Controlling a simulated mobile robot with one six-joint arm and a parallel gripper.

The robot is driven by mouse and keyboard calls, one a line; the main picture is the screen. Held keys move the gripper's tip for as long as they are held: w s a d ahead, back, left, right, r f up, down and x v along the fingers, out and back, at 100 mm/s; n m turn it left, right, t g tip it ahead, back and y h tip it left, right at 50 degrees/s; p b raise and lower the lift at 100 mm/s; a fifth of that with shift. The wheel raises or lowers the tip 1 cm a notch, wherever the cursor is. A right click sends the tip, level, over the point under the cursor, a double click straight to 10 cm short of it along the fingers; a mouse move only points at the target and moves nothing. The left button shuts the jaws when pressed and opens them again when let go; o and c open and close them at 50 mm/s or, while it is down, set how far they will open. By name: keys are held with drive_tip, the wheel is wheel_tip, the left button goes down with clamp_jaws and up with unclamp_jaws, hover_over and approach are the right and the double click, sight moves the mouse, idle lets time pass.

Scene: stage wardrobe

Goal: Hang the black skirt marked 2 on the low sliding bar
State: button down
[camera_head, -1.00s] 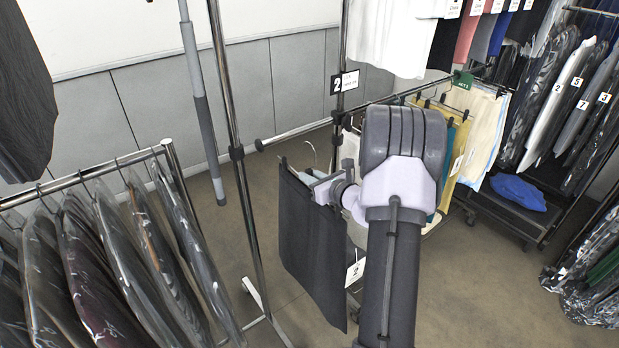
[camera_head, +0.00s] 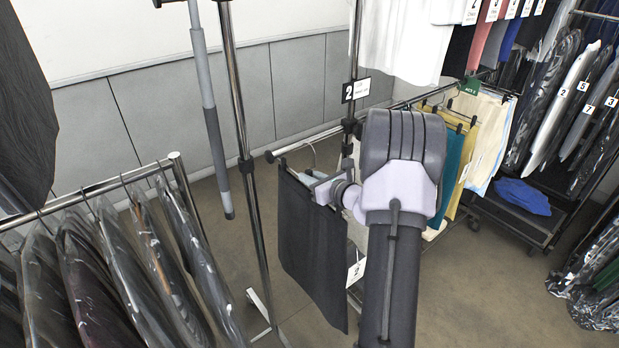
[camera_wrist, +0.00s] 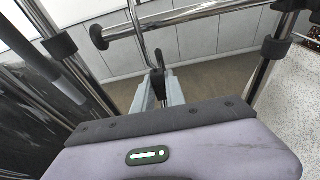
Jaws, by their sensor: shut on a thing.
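The black skirt (camera_head: 308,245) hangs from a clip hanger, with a white tag on its lower right edge. My gripper (camera_head: 312,184) is shut on the hanger's neck. In the wrist view my gripper (camera_wrist: 160,92) has both fingers around the dark base of the hanger hook (camera_wrist: 143,40). The low sliding bar (camera_head: 304,142) has a dark end cap at its left. The hook's top meets the bar in the head view; in the wrist view it crosses in front of the bar (camera_wrist: 190,15), right of the cap. I cannot tell whether it rests over it.
A sign marked 2 (camera_head: 349,91) is on the rack post. Yellow and teal garments (camera_head: 463,165) hang farther right along the bar. Bagged clothes (camera_head: 120,260) hang on a rack at left. A chrome upright (camera_head: 240,140) stands left of the skirt.

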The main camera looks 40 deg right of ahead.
sight(295, 173)
drive_tip(key=shift+w+r+x, duration=0.1)
drive_tip(key=shift+r+x, duration=0.2)
drive_tip(key=shift+x, duration=0.9)
drive_tip(key=shift+w+r+x, duration=0.1)
drive_tip(key=shift+r+x, duration=0.15)
drive_tip(key=shift+x, duration=0.95)
drive_tip(key=shift+r+x, duration=0.3)
drive_tip(key=shift+x, duration=0.9)
drive_tip(key=shift+w+d, duration=0.1)
drive_tip(key=shift+f, duration=0.15)
drive_tip(key=shift+f+b, duration=1.5)
drive_tip(key=c, duration=1.3)
unclamp_jaws()
